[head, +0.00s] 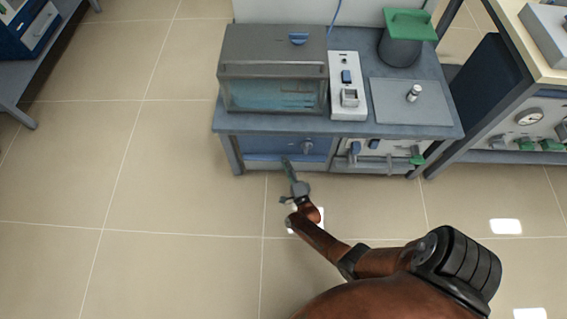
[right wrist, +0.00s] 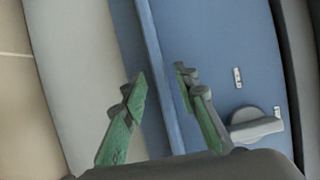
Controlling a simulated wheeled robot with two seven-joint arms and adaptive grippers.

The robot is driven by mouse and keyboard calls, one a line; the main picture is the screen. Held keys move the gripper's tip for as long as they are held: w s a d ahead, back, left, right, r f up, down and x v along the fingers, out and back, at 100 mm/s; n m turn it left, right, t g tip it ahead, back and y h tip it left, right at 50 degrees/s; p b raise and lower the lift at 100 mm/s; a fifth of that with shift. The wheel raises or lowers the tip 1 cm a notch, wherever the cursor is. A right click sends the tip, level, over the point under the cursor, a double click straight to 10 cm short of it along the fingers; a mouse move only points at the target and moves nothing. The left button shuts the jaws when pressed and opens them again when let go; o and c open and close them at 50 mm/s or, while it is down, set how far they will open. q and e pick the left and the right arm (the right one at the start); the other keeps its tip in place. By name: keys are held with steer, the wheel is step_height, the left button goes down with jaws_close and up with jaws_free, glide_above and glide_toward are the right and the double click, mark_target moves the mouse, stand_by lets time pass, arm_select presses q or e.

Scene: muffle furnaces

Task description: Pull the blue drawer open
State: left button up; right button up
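The blue drawer (head: 262,145) is the blue front low in the left half of the bench, with a grey knob (head: 307,147) at its right. In the right wrist view its blue face (right wrist: 215,45) fills the right side, and a raised blue lip (right wrist: 153,60) runs along its edge. My right gripper (head: 288,163) is at the drawer's lower edge. In the right wrist view my right gripper (right wrist: 161,84) is open, its green-padded fingers on either side of the lip. Whether either finger touches it I cannot tell. My left gripper is not in view.
On the bench top (head: 437,121) stand a grey glass-fronted box (head: 270,60), a white switch unit (head: 347,88) and a dark pot with a green lid (head: 404,38). Valves (head: 375,144) sit right of the drawer. Another table stands at right. The tiled floor in front is clear.

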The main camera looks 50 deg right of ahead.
steer(key=shift+c, duration=0.5)
jaws_close()
